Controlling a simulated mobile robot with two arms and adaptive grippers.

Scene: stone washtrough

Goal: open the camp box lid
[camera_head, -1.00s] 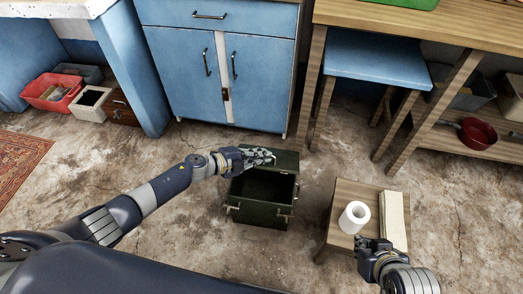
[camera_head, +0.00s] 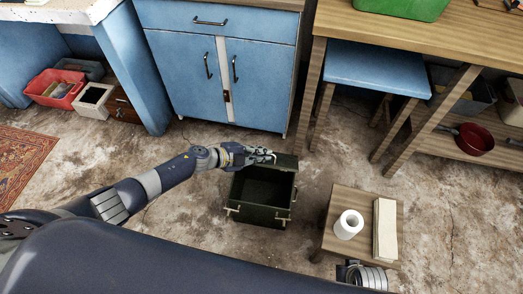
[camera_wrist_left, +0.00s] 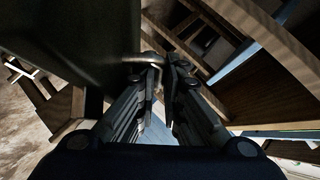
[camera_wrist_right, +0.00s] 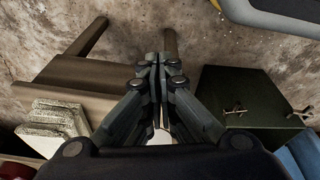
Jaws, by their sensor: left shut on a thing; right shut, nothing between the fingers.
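The dark green camp box (camera_head: 262,208) stands on the floor in front of the blue cabinet, its dark inside showing from above. Its lid (camera_head: 287,161) is raised at the back edge. My left gripper (camera_head: 267,156) is at the lid's upper edge. In the left wrist view its fingers (camera_wrist_left: 166,70) are shut on a thin metal latch (camera_wrist_left: 135,59) beside the dark lid panel (camera_wrist_left: 75,35). My right gripper (camera_wrist_right: 159,62) is shut and empty in the right wrist view, with the box (camera_wrist_right: 240,95) to its right. Its fingers are out of the head view.
A small wooden stool (camera_head: 336,247) right of the box holds a white paper roll (camera_head: 348,224) and a pale block (camera_head: 384,230). The blue cabinet (camera_head: 220,80) and a wooden table (camera_head: 430,42) stand behind.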

